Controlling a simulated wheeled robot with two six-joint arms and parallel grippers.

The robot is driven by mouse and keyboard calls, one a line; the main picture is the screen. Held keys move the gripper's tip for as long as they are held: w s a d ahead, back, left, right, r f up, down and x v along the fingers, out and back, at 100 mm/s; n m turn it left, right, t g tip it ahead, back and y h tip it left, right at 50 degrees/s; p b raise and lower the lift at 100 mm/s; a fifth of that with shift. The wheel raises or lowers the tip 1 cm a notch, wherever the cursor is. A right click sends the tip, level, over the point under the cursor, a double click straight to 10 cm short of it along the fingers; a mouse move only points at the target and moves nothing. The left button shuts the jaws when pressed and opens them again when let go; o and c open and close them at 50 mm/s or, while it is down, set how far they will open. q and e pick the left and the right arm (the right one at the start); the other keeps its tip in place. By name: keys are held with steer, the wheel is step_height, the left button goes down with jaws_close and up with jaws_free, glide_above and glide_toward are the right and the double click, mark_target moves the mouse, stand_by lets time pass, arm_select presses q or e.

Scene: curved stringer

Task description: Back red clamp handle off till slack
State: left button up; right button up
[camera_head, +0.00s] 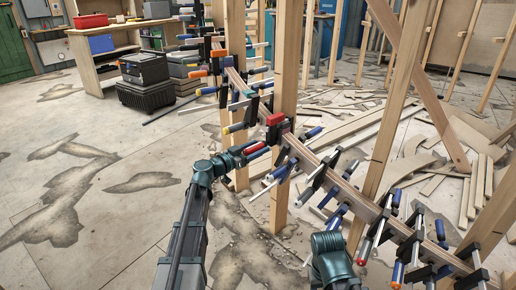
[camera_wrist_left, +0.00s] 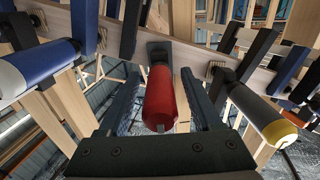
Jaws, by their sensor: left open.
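The red clamp handle (camera_head: 257,152) sits on a clamp on the curved wooden stringer (camera_head: 322,166), near the middle of the head view. In the left wrist view the red handle (camera_wrist_left: 160,98) points toward the camera, between the two dark fingers of my left gripper (camera_wrist_left: 162,110). The fingers stand apart on either side of it, with a visible gap at each side, so the gripper is open. In the head view my left gripper (camera_head: 240,152) is at the handle from the left. My right gripper is not visible.
Several clamps with blue, orange and yellow handles line the stringer; a blue handle (camera_wrist_left: 38,70) and a yellow-ended handle (camera_wrist_left: 262,115) flank the red one. Wooden posts (camera_head: 287,75) stand close by. Black cases (camera_head: 146,82) stand at the back left. The left floor is clear.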

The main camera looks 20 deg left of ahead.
arm_select(q)
steer(key=shift+w+d, duration=0.2)
steer(key=shift+w, duration=0.15)
jaws_close()
stand_by(0.4)
